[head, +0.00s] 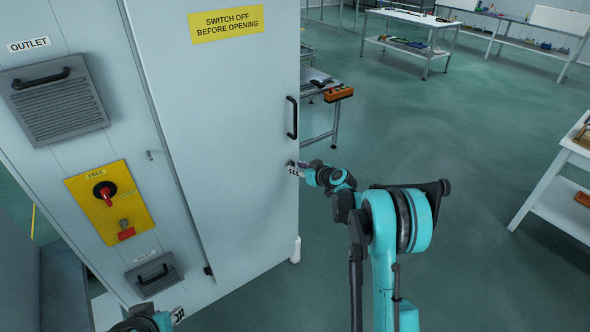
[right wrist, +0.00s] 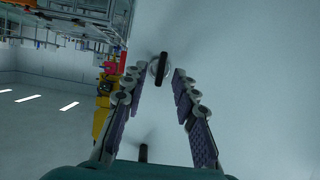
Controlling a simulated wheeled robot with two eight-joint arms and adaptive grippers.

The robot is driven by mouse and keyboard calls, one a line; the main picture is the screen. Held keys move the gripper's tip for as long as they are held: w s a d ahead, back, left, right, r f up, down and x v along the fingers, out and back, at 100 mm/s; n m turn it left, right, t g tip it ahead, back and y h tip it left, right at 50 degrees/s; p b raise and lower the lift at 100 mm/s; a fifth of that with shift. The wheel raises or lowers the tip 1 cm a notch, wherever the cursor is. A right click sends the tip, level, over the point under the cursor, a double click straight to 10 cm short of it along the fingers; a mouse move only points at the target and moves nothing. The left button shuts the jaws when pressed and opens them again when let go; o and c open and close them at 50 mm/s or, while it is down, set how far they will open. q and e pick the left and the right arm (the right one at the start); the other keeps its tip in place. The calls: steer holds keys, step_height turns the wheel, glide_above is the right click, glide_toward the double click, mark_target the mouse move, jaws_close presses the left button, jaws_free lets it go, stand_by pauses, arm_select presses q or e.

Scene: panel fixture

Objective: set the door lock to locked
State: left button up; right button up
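The grey cabinet door (head: 230,130) has a black bar handle (head: 291,118) near its right edge. In the right wrist view the door lock (right wrist: 160,69) is a small round fitting with a black turn bar, which looks roughly upright in that picture. My right gripper (head: 293,169) is at the door's edge below the handle and covers the lock in the head view. In the right wrist view its fingers (right wrist: 159,84) are open, one on each side of the lock, with gaps to the bar. My left gripper (head: 178,315) is at the lower left; its opening is unclear.
A yellow panel (head: 135,218) with a red rotary switch (head: 104,190) is on the cabinet's left face, between two vented covers with handles (head: 55,98) (head: 155,273). A bench with an orange item (head: 339,93) stands behind the door's edge.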

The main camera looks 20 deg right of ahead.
steer(key=shift+x, duration=0.9)
jaws_close()
steer(key=shift+s+r, duration=0.1)
steer(key=shift+m, duration=0.3)
steer(key=m+y+b, duration=0.1)
steer(key=m+y, duration=0.1)
steer(key=m, duration=0.2)
steer(key=m+y+b, duration=0.2)
steer(key=m+y, duration=0.1)
steer(key=m, duration=0.1)
steer(key=d+f+m+y+b, duration=0.1)
steer(key=m+y+b, duration=0.1)
steer(key=m, duration=0.2)
steer(key=shift+w+m+y, duration=0.2)
steer(key=shift+m+y, duration=0.1)
steer(key=shift+m, duration=0.1)
steer(key=shift+t, duration=0.4)
